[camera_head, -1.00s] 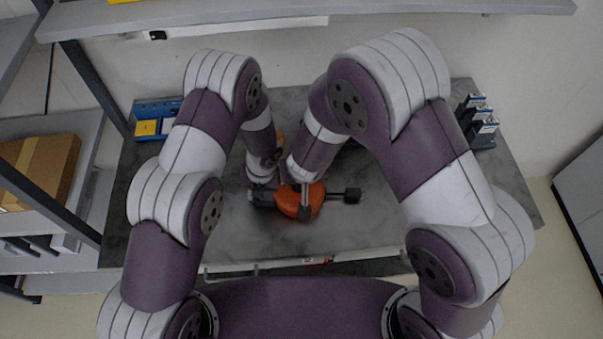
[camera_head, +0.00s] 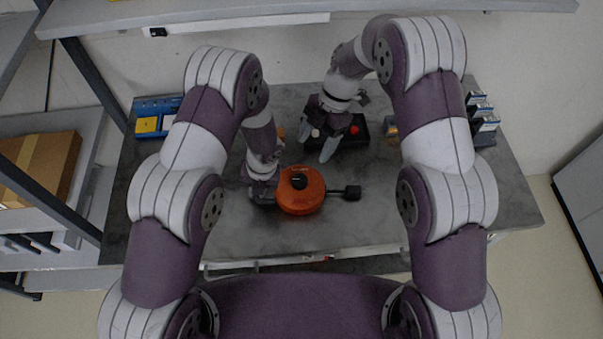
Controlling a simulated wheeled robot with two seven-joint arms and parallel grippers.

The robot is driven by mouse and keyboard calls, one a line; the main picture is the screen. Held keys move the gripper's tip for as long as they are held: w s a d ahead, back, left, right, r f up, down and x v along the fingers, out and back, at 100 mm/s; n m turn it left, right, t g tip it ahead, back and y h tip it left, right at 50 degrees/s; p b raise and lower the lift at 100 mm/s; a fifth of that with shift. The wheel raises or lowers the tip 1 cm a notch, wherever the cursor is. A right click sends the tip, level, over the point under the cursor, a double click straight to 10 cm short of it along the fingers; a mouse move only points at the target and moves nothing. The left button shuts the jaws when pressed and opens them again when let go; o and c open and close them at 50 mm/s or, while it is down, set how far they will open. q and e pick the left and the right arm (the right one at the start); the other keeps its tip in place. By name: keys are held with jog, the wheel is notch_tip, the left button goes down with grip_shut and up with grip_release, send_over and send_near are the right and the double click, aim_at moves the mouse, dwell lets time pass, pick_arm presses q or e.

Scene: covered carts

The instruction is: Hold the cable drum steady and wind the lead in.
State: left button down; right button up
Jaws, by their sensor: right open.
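The cable drum (camera_head: 302,203) is an orange round body on the grey table, with a black knob (camera_head: 299,181) on top. A short black lead end (camera_head: 345,193) sticks out to its right. My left gripper (camera_head: 262,190) is at the drum's left side, over a dark part there; its fingers are mostly hidden, so I cannot tell whether it grips. My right gripper (camera_head: 315,149) is open and empty, behind the drum and apart from it, fingers pointing down toward the table.
A black box with a red button (camera_head: 353,131) stands behind my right gripper. A blue bin with yellow items (camera_head: 147,125) is at the back left, and small dark boxes (camera_head: 483,120) at the back right. The table's front and right (camera_head: 400,232) are clear.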

aim_at(300, 179)
jog(key=x, duration=1.1)
jog(key=shift+s+a+f, duration=0.1)
jog(key=shift+f, duration=0.05)
jog(key=c, duration=1.1)
